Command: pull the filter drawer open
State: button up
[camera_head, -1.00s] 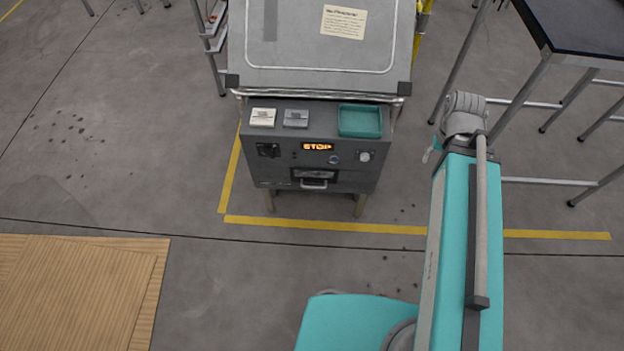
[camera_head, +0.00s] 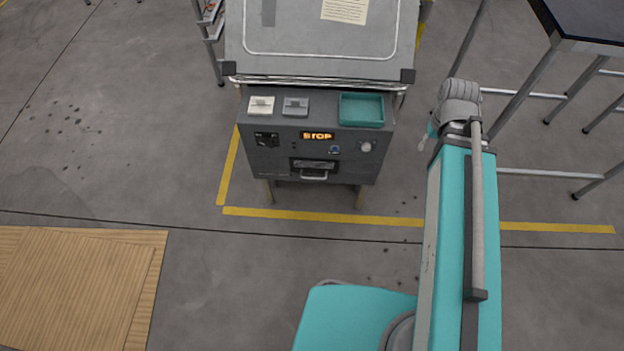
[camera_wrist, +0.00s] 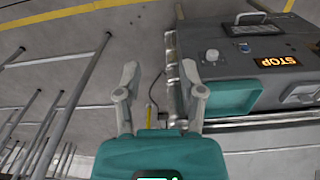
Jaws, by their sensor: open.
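The filter drawer (camera_head: 313,166) is a small dark front with a pale bar handle (camera_head: 313,176), low on the grey machine's front panel (camera_head: 270,160). It looks closed. In the wrist view the drawer's handle (camera_wrist: 250,17) shows near the top edge, right of and beyond my fingers. My gripper (camera_wrist: 163,85) is open and empty, its two pale fingers spread apart beside the machine's edge. It is well away from the handle. In the head view my gripper cannot be made out beyond the arm.
An orange STOP display (camera_head: 318,136), a knob (camera_head: 366,147) and a teal tray (camera_head: 361,110) are on the machine. A dark-topped table (camera_head: 590,22) with metal legs stands at right. Wooden boards (camera_head: 80,285) lie at left. Floor before the machine is clear.

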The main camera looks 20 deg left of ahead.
jog(key=w+a+f+n+t+b, duration=0.1)
jog(key=w+a+f+n+b, duration=0.1)
jog(key=a+f+n+b, duration=0.45)
jog(key=w+a+f+n+b, duration=0.2)
jog(key=a+f+n+b, duration=0.1)
jog(key=a+f+b, duration=0.6)
jog(key=n+b, duration=0.9)
jog(key=b, duration=0.2)
send_over(313, 178)
jog(key=s+d, duration=0.1)
jog(key=s, duration=0.1)
notch_tip(313, 178, down, 12)
jog(key=shift+s+a+r+t, duration=0.1)
jog(key=shift+s+a+t, duration=0.2)
jog(key=shift+t, duration=0.1)
jog(key=f+b, duration=0.4)
jog(key=w+f+b, duration=0.1)
jog(key=f+b, duration=0.4)
jog(key=w+f+b, duration=0.1)
jog(key=f+b, duration=0.3)
jog(key=shift+w+a+f+b, duration=0.25)
jog(key=shift+f+b, duration=0.05)
jog(key=shift+c, duration=0.3)
jog(key=shift+y, duration=0.3)
grip_shut()
